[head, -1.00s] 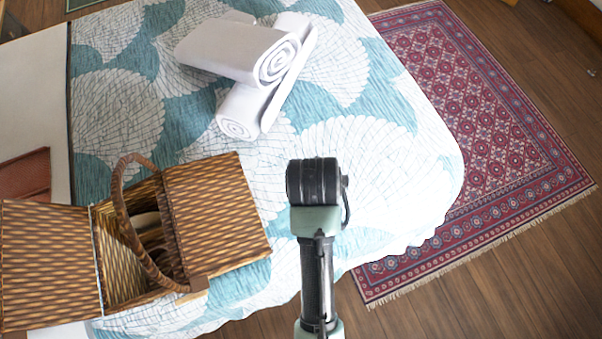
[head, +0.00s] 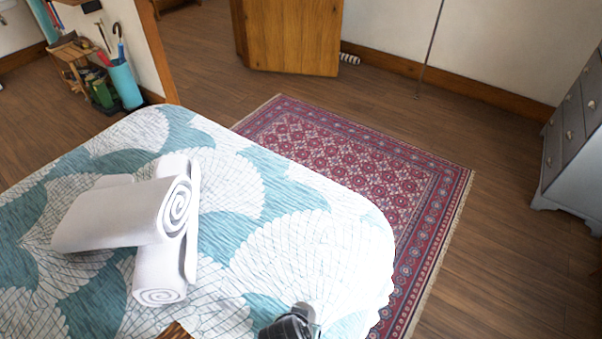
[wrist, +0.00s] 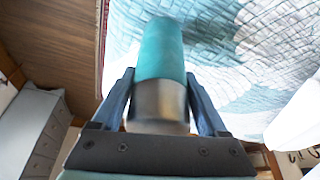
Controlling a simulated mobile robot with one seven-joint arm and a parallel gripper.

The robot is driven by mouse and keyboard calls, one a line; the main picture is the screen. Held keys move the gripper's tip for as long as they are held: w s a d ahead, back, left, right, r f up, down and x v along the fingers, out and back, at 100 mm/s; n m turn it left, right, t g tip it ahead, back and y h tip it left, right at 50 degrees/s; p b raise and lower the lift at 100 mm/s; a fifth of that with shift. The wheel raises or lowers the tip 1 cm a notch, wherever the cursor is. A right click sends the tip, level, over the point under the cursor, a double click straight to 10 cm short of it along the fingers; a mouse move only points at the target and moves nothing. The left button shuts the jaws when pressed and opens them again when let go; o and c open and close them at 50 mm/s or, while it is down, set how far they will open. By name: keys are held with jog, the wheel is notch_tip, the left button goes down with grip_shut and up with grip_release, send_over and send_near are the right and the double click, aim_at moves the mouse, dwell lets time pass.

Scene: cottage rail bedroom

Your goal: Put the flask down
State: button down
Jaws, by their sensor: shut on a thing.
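The flask (wrist: 160,52) shows in the wrist view as a teal cylinder with a bare metal band at the end nearest my gripper. My gripper (wrist: 159,80) is shut on it, with one dark finger on each side of the metal band. The flask points away from the wrist, with the bed cover behind it.
The bed (head: 285,245) has a clear right part. Rolled white towels (head: 140,225) lie on its left. A patterned rug (head: 345,165) lies beyond it. A grey dresser (head: 575,140) stands at right. A basket corner (head: 176,331) shows at the bottom edge.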

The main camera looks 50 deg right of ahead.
jog(key=shift+w+d+f, duration=0.1)
jog(key=shift+f, duration=0.3)
jog(key=shift+f, duration=0.1)
grip_release()
jog(key=shift+f, duration=0.1)
